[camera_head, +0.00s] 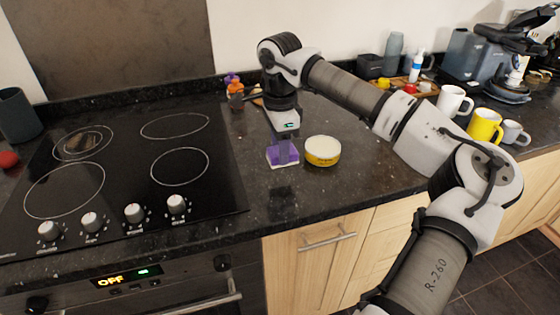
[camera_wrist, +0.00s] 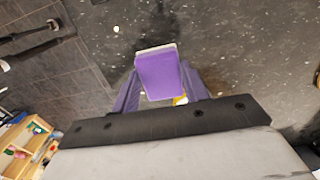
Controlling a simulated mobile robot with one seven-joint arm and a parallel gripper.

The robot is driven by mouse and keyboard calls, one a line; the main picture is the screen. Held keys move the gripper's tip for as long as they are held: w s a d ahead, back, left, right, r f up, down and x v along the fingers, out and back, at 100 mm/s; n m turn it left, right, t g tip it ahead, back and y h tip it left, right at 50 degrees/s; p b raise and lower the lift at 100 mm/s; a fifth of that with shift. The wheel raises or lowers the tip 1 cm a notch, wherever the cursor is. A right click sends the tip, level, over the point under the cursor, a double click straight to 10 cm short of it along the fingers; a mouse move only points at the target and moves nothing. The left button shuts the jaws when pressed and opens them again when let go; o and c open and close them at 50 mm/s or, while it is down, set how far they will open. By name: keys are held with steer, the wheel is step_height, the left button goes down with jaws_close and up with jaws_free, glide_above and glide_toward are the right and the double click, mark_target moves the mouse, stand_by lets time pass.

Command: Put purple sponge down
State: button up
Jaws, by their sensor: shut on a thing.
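The purple sponge (camera_head: 284,159) has a pale underside and is in my gripper (camera_head: 283,146), low over the granite counter between the hob and a yellow tub. Whether its underside touches the counter I cannot tell. In the wrist view the sponge (camera_wrist: 158,77) sits between the two purple fingers of my gripper (camera_wrist: 160,88), which are shut on it. Its near end is partly hidden by the gripper.
The yellow tub (camera_head: 322,152) with a pale top stands close on the right. The black hob (camera_head: 120,165) is on the left. Mugs, including a yellow one (camera_head: 484,127), stand at the right. Counter (camera_head: 300,195) in front is clear.

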steer(key=shift+f+p, duration=0.45)
steer(key=shift+f, duration=2.3)
steer(key=shift+f, duration=0.2)
steer(key=o, duration=1)
steer(key=shift+o, duration=0.2)
steer(key=shift+r, duration=0.1)
step_height(320, 180, up, 12)
steer(key=shift+r+b, duration=0.15)
steer(key=shift+b, duration=0.8)
